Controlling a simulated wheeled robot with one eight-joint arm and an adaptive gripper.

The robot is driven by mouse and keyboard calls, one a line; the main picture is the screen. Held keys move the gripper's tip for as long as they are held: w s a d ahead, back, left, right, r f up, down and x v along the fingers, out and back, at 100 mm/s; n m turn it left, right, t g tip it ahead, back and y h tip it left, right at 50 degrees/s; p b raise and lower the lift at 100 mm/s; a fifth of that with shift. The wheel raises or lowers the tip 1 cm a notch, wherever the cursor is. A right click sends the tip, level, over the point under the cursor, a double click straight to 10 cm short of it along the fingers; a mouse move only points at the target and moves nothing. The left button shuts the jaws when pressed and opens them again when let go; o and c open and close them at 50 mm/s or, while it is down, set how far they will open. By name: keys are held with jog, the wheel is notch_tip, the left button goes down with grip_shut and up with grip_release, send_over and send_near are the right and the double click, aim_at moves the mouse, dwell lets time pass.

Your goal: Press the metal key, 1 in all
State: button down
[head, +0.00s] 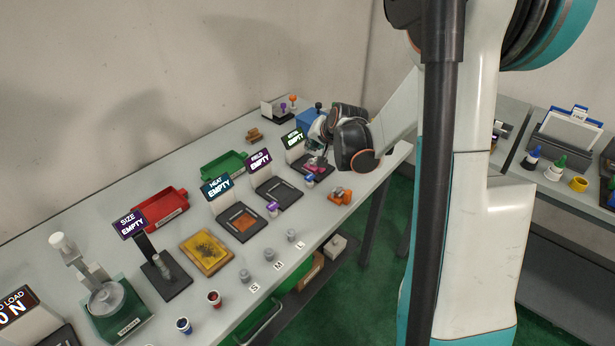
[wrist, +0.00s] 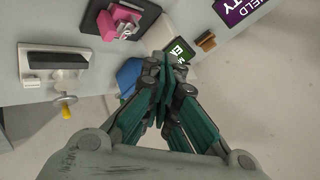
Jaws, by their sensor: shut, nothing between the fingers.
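My gripper (wrist: 160,75) is shut and empty in the wrist view, its teal fingers together. Its fingertips are just beside a small green sign (wrist: 181,48), which is partly covered. In the head view that green sign (head: 292,138) stands at the far station, its small lettering hard to read; my gripper is there too, largely hidden by my wrist. A pink piece (wrist: 108,22) lies on that station's dark pad, and it also shows in the head view (head: 315,164). I cannot clearly make out the metal key; it may be hidden by my gripper.
A blue block (wrist: 128,76) is close beside my fingers. A white block with a black bar (wrist: 55,60) is at left. An orange part (head: 340,195) lies near the table's front edge.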

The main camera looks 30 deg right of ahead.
aim_at(313, 176)
jog(key=shift+f, duration=0.1)
notch_tip(313, 176, down, 9)
jog(key=b, duration=0.6)
dwell(1.5)
jog(key=shift+f+b, duration=0.25)
jog(key=shift+b, duration=0.4)
jog(key=shift+f+b, duration=0.5)
jog(key=shift+f, duration=0.05)
dwell(0.4)
jog(key=shift+r, duration=0.15)
dwell(0.3)
jog(key=shift+r+p, duration=0.65)
jog(key=shift+r, duration=0.2)
jog(key=shift+r, duration=0.1)
